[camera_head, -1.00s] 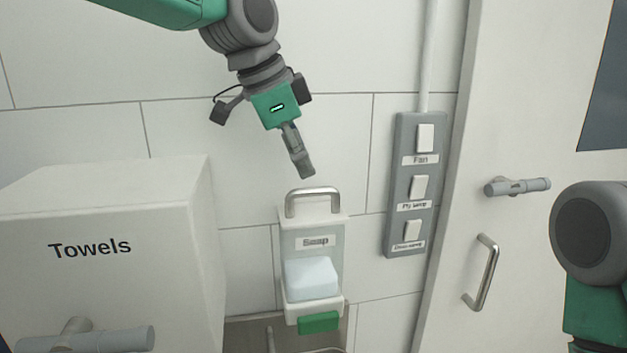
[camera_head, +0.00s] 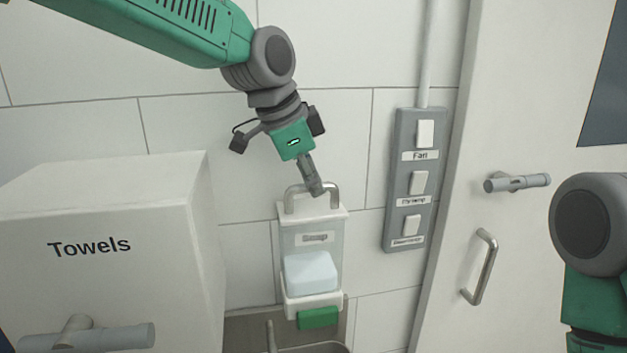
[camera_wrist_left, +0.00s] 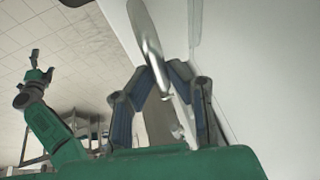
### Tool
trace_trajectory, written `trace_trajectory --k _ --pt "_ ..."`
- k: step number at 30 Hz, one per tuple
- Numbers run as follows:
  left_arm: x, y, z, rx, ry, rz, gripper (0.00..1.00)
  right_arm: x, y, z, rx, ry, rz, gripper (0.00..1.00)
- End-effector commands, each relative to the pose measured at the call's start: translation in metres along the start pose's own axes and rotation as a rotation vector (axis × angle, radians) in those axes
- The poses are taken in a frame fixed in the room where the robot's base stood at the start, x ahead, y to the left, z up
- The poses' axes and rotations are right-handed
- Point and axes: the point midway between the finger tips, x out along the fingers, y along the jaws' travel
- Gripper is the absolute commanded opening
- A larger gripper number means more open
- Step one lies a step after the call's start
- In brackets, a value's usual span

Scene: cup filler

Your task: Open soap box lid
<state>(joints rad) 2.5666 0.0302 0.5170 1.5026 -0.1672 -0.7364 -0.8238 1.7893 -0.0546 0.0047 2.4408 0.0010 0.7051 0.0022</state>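The white soap box (camera_head: 296,240) hangs on the tiled wall, labelled Soap, with a pale blue block (camera_head: 311,272) in its open front and a green piece (camera_head: 318,318) below. Its lid carries a grey metal loop handle (camera_head: 291,197); the lid looks down. My left gripper (camera_head: 314,188) reaches down to the top bar of this handle. In the left wrist view, the handle bar (camera_wrist_left: 147,35) passes between the two close-set fingertips (camera_wrist_left: 157,72), which look shut on it. My right gripper (camera_wrist_left: 36,62) shows small in the left wrist view; its finger state is unclear.
A Towels box (camera_head: 110,240) with a grey handle stands at left. A switch panel (camera_head: 414,180) is right of the soap box. Further right is a door (camera_head: 500,110) with a lever and a pull handle. A basin (camera_head: 315,347) shows below.

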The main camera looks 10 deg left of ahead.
Motion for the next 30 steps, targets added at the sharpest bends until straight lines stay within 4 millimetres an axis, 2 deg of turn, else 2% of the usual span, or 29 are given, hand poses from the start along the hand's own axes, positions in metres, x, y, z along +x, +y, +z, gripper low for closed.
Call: trace_trajectory --k 13,24,25,26,27,30 --pt "-0.007 -0.019 -0.003 -0.088 0.002 0.205 0.00 0.000 0.000 0.000 0.000 0.000 0.000 0.81" --pt "-0.009 -0.020 -0.002 -0.095 0.001 0.226 0.00 0.000 0.000 0.000 0.000 0.000 0.000 0.81" --pt "-0.009 -0.020 -0.002 -0.095 0.001 0.226 0.18 0.000 0.000 0.000 0.000 0.000 0.000 0.81" --pt "-0.009 -0.020 -0.002 -0.095 0.001 0.226 0.28 0.000 0.000 0.000 0.000 0.000 0.000 0.81" --pt "-0.009 -0.020 -0.002 -0.095 0.001 0.226 0.34 0.000 0.000 0.000 0.000 0.000 0.000 0.81" --pt "-0.008 -0.020 -0.002 -0.095 0.001 0.227 0.34 0.000 0.000 0.000 0.000 0.000 0.000 0.81"
